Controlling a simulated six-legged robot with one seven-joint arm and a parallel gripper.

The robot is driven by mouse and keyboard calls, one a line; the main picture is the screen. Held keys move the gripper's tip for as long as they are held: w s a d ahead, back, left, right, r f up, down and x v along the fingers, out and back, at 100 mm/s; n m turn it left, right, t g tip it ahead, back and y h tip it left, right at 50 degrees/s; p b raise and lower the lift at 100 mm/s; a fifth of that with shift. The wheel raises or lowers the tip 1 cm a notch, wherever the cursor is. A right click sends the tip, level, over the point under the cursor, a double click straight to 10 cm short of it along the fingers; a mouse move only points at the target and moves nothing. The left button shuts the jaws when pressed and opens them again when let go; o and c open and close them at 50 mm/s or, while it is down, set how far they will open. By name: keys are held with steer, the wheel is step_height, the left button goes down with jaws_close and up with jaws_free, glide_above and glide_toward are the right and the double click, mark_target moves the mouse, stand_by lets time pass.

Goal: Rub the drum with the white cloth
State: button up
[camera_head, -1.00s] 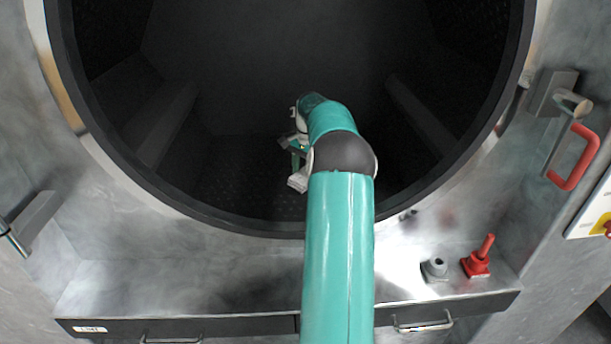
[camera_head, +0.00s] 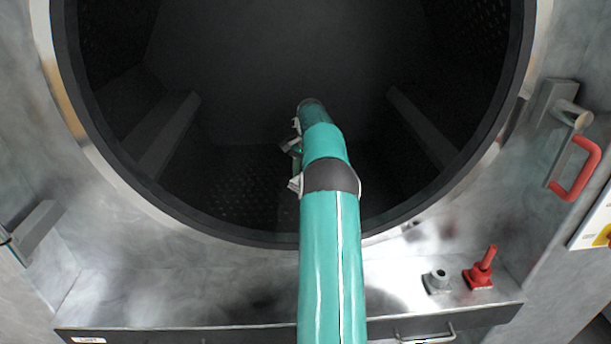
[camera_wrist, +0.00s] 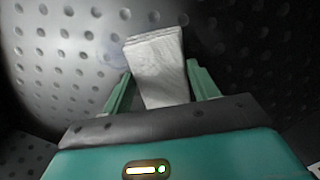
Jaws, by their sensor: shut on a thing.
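The drum (camera_head: 230,60) is a dark, round-mouthed cavity that fills the upper middle of the head view. In the wrist view its perforated metal wall (camera_wrist: 65,50) shows behind and to the left of the cloth. The white cloth (camera_wrist: 158,62) is folded into a flat pad and stands up between the green fingers. My gripper (camera_wrist: 155,88) is shut on it. I cannot tell whether the cloth's far end touches the drum wall. In the head view my arm reaches through the opening, and the cloth is hidden there.
The drum's dark round rim (camera_head: 300,240) surrounds my arm. A red handle (camera_head: 576,168) is at the right. Raised ribs (camera_head: 168,135) run inside the drum.

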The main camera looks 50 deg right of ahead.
steer(key=shift+s+a+f, duration=0.1)
steer(key=shift+s+a, duration=1.25)
steer(key=shift+a, duration=0.1)
steer(key=shift+s+a, duration=1.25)
steer(key=shift+a, duration=0.2)
steer(key=shift+w+d+f, duration=0.1)
steer(key=shift+w+d, duration=0.25)
steer(key=shift+d, duration=0.05)
steer(key=shift+w+d+r, duration=0.2)
steer(key=shift+w+d, duration=2.15)
steer(key=shift+d, duration=0.25)
steer(key=shift+f, duration=0.1)
steer(key=shift+s+a+f, duration=0.15)
steer(key=shift+s+a, duration=0.65)
steer(key=shift+a, duration=0.05)
steer(key=shift+s+a+f, duration=0.15)
steer(key=shift+s+a, duration=0.6)
steer(key=shift+a, duration=0.1)
steer(key=shift+c, duration=0.2)
steer(key=shift+s+a, duration=1.2)
steer(key=shift+a, duration=0.2)
